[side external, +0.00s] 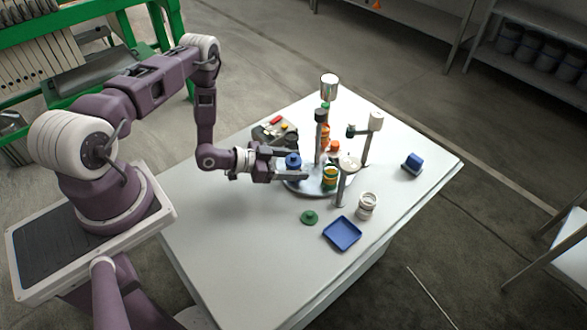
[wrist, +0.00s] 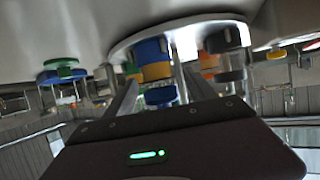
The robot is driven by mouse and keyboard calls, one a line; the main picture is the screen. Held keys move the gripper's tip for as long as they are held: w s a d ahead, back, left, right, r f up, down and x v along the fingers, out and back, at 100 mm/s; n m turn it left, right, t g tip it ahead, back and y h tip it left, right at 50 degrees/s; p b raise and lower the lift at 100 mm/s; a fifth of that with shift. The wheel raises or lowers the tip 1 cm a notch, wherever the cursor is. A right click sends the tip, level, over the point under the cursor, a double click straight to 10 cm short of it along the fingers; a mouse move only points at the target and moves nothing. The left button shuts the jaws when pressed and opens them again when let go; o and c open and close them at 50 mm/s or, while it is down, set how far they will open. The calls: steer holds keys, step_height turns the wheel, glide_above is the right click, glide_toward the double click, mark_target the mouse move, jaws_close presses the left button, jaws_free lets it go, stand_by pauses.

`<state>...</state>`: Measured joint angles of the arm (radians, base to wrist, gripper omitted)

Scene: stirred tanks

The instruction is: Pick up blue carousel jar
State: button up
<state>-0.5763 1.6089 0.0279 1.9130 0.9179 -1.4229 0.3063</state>
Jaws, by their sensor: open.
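The blue jar (side external: 293,161) stands at the near left edge of the round grey carousel (side external: 305,190) in the side view. My gripper (side external: 297,165) is level beside the carousel, its two fingers open on either side of the jar. In the wrist view, which looks upside down, the blue jar (wrist: 151,50) with an orange band and a blue cap shows between the fingers of my gripper (wrist: 160,88). I cannot tell whether either finger touches it. The carousel (wrist: 122,42) shows around the jar's base.
A green-and-yellow jar (side external: 330,178) and orange jars (side external: 325,138) stand close by. A green lid (side external: 309,217), blue tray (side external: 342,233), white jar (side external: 367,205) and blue block (side external: 412,163) are on the table. The table's near left is clear.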

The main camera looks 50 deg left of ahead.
steer(key=shift+c, duration=0.5)
jaws_close()
